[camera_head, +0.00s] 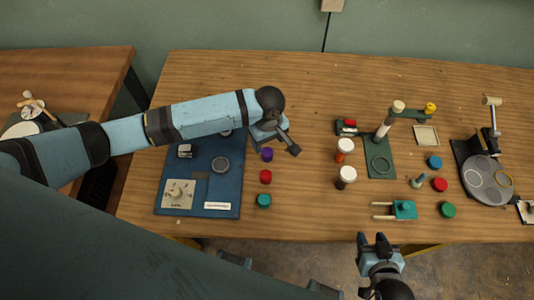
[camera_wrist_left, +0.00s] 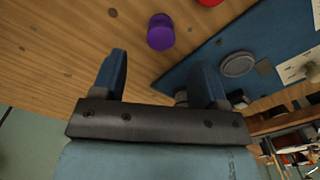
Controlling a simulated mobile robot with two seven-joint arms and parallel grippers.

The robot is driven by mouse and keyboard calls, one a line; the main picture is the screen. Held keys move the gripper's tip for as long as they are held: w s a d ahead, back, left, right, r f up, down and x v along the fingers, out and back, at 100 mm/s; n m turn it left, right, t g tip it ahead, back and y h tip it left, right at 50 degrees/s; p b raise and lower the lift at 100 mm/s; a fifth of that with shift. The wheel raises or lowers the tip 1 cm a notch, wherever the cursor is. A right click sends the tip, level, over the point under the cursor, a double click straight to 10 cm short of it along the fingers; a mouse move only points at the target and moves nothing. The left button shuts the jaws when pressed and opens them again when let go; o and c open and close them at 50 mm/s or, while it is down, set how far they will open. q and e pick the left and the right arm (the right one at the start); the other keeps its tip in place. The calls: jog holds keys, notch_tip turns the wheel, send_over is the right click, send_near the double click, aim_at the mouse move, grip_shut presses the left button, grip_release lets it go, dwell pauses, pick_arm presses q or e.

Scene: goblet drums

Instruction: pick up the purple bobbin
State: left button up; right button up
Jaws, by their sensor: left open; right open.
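The purple bobbin (camera_head: 267,154) stands on the wooden table, just right of the blue board, above a red bobbin in the head view. In the left wrist view the purple bobbin (camera_wrist_left: 161,32) shows beyond the fingertips, roughly centred between them. My left gripper (camera_head: 275,146) is open and empty, close to the bobbin; its two fingers also show in the left wrist view (camera_wrist_left: 160,68). The bobbin does not appear to be between the fingers. My right gripper (camera_head: 372,237) is open and empty at the table's front edge.
The red bobbin (camera_head: 265,176) and a teal bobbin (camera_head: 264,200) stand in line with the purple one. The blue board (camera_head: 228,190) lies to their left. A green board (camera_head: 380,168) and white-capped jars (camera_head: 345,145) stand to the right. The table between is clear.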

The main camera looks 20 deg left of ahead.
aim_at(267, 153)
pick_arm(q)
notch_tip(267, 153, down, 8)
jog(key=shift+a+r, duration=0.1)
jog(key=shift+r, duration=0.1)
jog(key=shift+c, duration=0.2)
jog(key=c, duration=1)
